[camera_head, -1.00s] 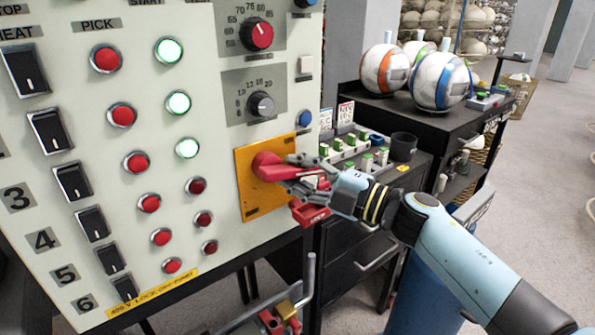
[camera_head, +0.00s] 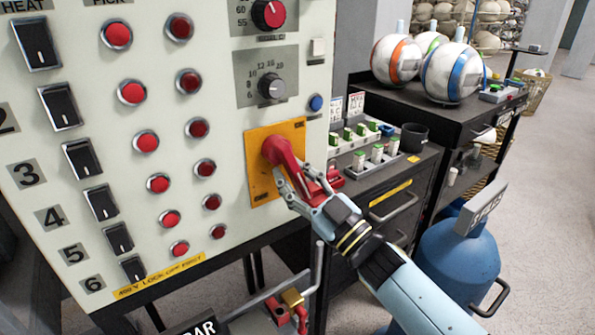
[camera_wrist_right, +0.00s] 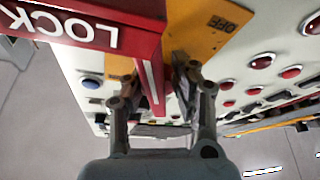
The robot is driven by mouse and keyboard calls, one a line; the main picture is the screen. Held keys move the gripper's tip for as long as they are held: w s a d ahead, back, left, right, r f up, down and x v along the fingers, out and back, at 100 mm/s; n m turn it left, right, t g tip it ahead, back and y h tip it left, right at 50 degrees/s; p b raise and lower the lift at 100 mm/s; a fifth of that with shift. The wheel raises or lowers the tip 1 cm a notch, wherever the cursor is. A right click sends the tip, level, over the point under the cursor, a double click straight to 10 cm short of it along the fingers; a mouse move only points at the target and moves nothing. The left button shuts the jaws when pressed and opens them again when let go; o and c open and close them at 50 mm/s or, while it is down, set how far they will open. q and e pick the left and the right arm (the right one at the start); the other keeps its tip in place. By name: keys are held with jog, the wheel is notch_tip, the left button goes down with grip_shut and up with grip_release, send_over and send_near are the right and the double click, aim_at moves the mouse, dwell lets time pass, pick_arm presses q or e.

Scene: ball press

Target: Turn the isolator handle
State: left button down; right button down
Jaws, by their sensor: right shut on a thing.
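The red isolator handle (camera_head: 281,155) is mounted on an orange plate (camera_head: 258,188) on the control panel. It slants down and to the right from its pivot. My right gripper (camera_head: 296,190) is shut on the handle's lower end, with fingers on both sides. In the right wrist view the red handle (camera_wrist_right: 151,82) runs between the two fingers of the right gripper (camera_wrist_right: 160,85), and the plate's lettering "OFF" shows beside it. A red block lettered "LOCK" (camera_wrist_right: 85,28) hangs close to the fingers. My left gripper is out of view.
A blue cylinder (camera_head: 460,265) stands on the floor near my right arm.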

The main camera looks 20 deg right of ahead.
jog(key=shift+s+a+r+m+t+h+p, duration=0.1)
jog(key=shift+a+m+t+h, duration=0.3)
jog(key=shift+m, duration=0.65)
jog(key=shift+w+a+r+m+t+h+p, duration=0.1)
jog(key=shift+m+t+h+p, duration=0.1)
jog(key=shift+m+h, duration=0.65)
jog(key=shift+s+a+r+m+t+h+p, duration=0.1)
jog(key=shift+a+m+t+h, duration=0.15)
jog(key=shift+m, duration=1.05)
jog(key=c, duration=1.4)
grip_release()
jog(key=shift+d, duration=0.1)
jog(key=shift+o, duration=0.8)
jog(key=shift+d+f, duration=0.2)
jog(key=shift+s+a+f, duration=0.1)
jog(key=shift+a, duration=0.05)
jog(key=v, duration=1.2)
